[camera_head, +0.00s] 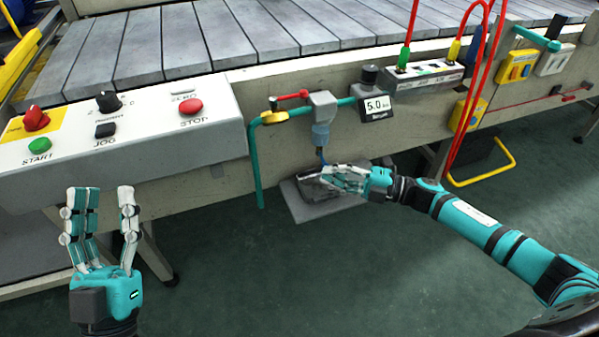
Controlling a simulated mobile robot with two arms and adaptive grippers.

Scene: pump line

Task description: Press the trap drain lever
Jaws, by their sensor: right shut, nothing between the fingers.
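A water trap (322,108) with a grey head and a blue-grey bowl hangs on the teal air pipe on the conveyor's side. A small blue part (321,156) shows beneath the bowl; I cannot tell surely whether it is the drain lever. My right gripper (332,179) reaches in from the right with its fingers shut, just below and to the right of the bowl. Whether its fingertips touch the blue part cannot be told. My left gripper (105,192) is open and empty, fingers up, in front of the control panel.
The control panel (130,140) has START, JOG and STOP buttons. A yellow valve (273,117) with a red handle sits left of the trap, a gauge (376,107) to its right. A grey plate (300,208) lies below. Red hoses (474,110) hang at right.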

